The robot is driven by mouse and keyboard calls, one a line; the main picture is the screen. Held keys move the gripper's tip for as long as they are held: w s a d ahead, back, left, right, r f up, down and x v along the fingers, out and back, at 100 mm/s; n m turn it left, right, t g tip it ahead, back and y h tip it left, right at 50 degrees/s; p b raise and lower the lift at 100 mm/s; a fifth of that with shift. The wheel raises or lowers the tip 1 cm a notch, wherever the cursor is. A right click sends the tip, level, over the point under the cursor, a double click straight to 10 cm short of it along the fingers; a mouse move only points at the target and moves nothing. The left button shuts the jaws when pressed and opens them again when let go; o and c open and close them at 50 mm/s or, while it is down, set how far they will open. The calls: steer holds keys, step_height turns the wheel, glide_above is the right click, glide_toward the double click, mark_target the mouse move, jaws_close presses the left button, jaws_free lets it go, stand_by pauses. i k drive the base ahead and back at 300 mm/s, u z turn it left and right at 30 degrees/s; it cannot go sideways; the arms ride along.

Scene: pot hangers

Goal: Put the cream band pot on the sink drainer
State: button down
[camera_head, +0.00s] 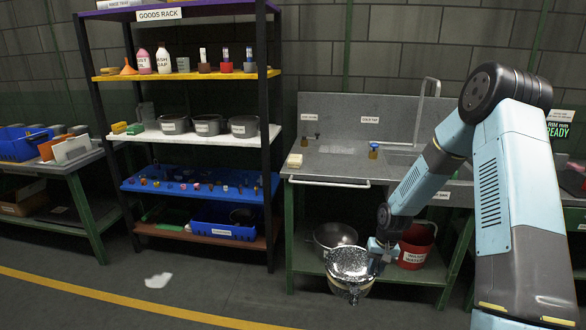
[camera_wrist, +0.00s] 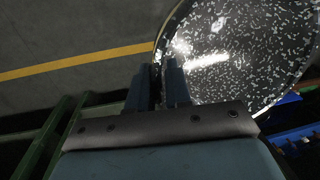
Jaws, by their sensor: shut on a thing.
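My gripper (camera_head: 376,262) is shut on the rim of a pot (camera_head: 349,263) with a dark, white-speckled inside. A pale band seems to run round its outside, fitting the cream band pot, though its colour is hard to tell. The pot hangs tilted in front of the sink bench, below its top. In the wrist view my fingers (camera_wrist: 168,82) meet the left edge of the speckled pot (camera_wrist: 240,55). The grey sink drainer (camera_head: 325,169) is the flat left part of the bench top, above and behind the pot.
A sponge (camera_head: 294,160) and an amber bottle (camera_head: 373,151) stand on the bench top. A metal bowl (camera_head: 333,236) and a red bucket (camera_head: 415,248) are on the lower shelf. A goods rack (camera_head: 265,100) stands left. A white patch (camera_head: 158,280) lies on the open floor.

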mark_target(324, 164)
steer(key=u, duration=0.2)
steer(key=k, duration=0.6)
steer(key=u, duration=0.3)
steer(key=i, duration=1.15)
steer(key=z, duration=0.55)
